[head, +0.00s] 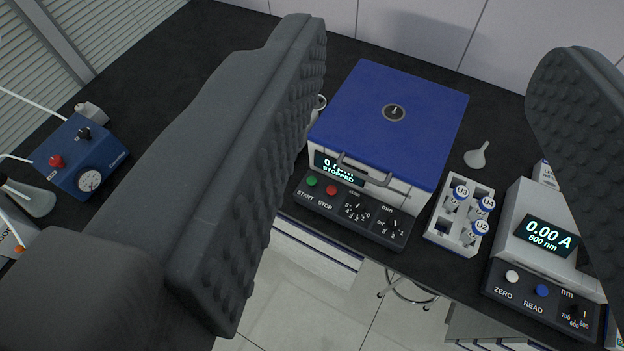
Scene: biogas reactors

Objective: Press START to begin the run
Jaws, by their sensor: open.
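The centrifuge-like box (400,120) has a blue lid, which is closed, and a display (338,168) whose lower line reads STOPPED. On its sloped front panel, the green START button (311,181) sits at the left, with the red STOP button (331,190) beside it. Two dials are to their right. My gripper (425,180) is open and empty. Its two dark padded fingers stand large in the foreground, one left of the box and one at the right edge. The left finger appears close beside the START button in the picture, but the button is visible.
A white rack (432,236) with capped tubes U3, U4 and U2 stands right of the box. A photometer (521,262) reads 0.00 A, partly hidden by the right finger. A small funnel (477,156) lies behind the rack. A blue pump unit (80,155) stands far left.

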